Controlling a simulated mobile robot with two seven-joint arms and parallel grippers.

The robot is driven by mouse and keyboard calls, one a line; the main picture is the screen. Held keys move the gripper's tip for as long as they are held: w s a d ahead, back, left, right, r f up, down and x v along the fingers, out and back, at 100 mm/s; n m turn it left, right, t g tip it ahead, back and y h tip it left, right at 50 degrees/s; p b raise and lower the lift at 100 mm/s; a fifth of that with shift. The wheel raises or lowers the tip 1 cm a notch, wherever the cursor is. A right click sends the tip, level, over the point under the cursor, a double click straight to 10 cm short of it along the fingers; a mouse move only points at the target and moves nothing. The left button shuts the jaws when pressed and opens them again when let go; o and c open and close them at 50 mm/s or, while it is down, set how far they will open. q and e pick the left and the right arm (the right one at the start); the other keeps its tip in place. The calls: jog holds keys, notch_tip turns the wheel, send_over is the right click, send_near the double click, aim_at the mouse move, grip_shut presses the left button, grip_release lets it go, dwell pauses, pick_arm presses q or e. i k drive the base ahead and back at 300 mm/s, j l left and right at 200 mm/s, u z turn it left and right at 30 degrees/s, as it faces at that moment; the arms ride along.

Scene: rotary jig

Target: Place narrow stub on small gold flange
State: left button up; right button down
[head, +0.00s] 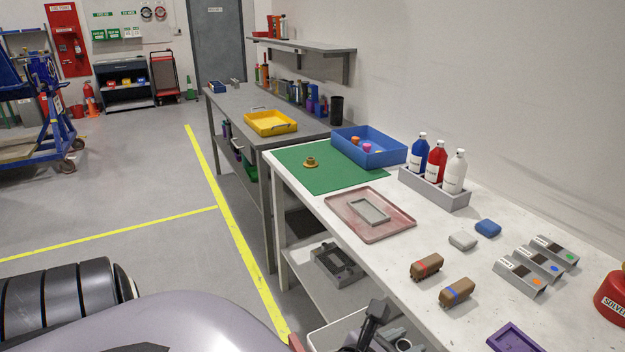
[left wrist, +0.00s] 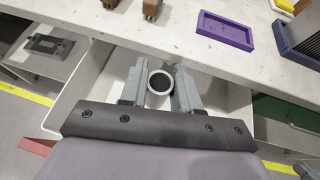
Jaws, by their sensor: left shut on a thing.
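The small gold flange (head: 311,163) lies on the green mat (head: 330,181) at the far end of the white workbench in the head view. In the left wrist view my left gripper (left wrist: 160,72) has its two grey fingers on either side of a grey, ring-ended stub (left wrist: 160,94) and is shut on it. The stub's open round end faces the camera; its lower part is hidden. It is over or inside a white bin (left wrist: 88,88) below the bench top, well apart from the flange. My right gripper is in neither view.
The bench edge overhangs the bin. On the bench are a blue bin (head: 378,152), a pink tray (head: 345,222), a bottle rack (head: 432,190), brown blocks (head: 426,265) and a purple tray (head: 515,338). The mat around the flange is mostly clear.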

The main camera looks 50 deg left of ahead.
aim_at(311, 158)
jog(key=k+j+z, duration=0.15)
jog(key=j, duration=0.25)
jog(key=k+j+z, duration=0.15)
jog(key=j, duration=0.3)
jog(key=j+z, duration=0.1)
jog(key=j, duration=0.3)
jog(key=k+j+z, duration=0.1)
jog(key=j, duration=0.35)
jog(key=k+j+z, duration=0.1)
jog(key=j, duration=0.3)
jog(key=k+j, duration=0.15)
jog(key=j, duration=0.3)
jog(key=j+u, duration=0.15)
jog(key=j, duration=0.5)
jog(key=i+j+u, duration=0.1)
jog(key=j, duration=0.55)
jog(key=i+j+u, duration=0.2)
jog(key=i+j, duration=0.2)
jog(key=i+l, duration=0.4)
jog(key=l, duration=0.2)
